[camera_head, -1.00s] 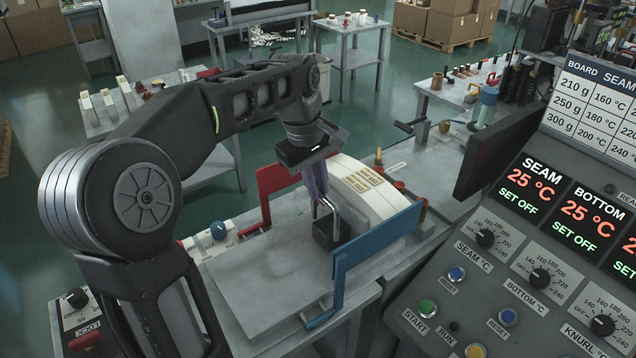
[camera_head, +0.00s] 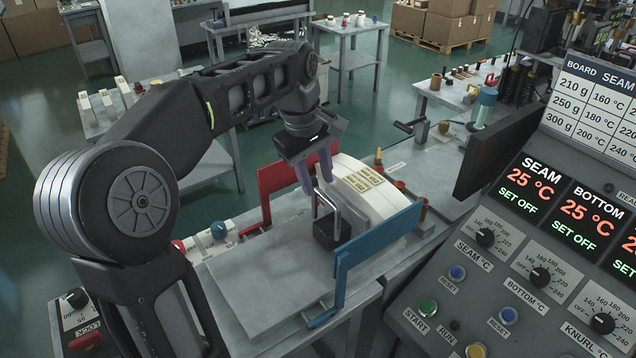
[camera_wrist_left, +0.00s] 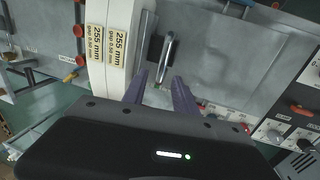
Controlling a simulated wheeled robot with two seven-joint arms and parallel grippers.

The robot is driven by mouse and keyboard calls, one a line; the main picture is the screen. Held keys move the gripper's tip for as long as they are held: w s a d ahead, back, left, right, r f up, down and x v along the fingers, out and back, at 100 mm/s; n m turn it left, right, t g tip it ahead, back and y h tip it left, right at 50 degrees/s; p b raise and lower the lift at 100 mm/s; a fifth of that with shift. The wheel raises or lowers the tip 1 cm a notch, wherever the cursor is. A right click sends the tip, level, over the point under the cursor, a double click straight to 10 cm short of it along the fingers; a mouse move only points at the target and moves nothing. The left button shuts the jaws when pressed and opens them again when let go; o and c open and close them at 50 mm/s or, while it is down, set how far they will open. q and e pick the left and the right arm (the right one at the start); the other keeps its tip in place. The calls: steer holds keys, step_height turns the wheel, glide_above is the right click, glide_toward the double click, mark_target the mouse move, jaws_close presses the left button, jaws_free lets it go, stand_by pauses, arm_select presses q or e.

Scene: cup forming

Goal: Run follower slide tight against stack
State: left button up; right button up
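The follower slide (camera_head: 325,236) is a black block with an upright metal loop handle (camera_head: 330,198). It stands on the grey bed between the red and blue side rails, at the near end of the white stack (camera_head: 384,200). The wrist view shows the handle (camera_wrist_left: 167,52) beside the stack (camera_wrist_left: 95,42), which bears "255 mm" labels. A pale metal strip lies between them; I cannot tell whether slide and stack touch. My right gripper is out of view.
A red rail (camera_head: 275,184) and a blue rail (camera_head: 376,243) flank the bed. The bed plate (camera_head: 255,285) in front of the slide is bare. A control panel (camera_head: 530,260) and a dark screen (camera_head: 492,145) stand close on the right.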

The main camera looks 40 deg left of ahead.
arm_select(q)
steer(key=r, duration=0.3)
steer(key=s+r+p, duration=0.1)
steer(key=r, duration=0.1)
steer(key=shift+a+r, duration=0.15)
steer(key=shift+r, duration=0.25)
steer(key=shift+f, duration=0.1)
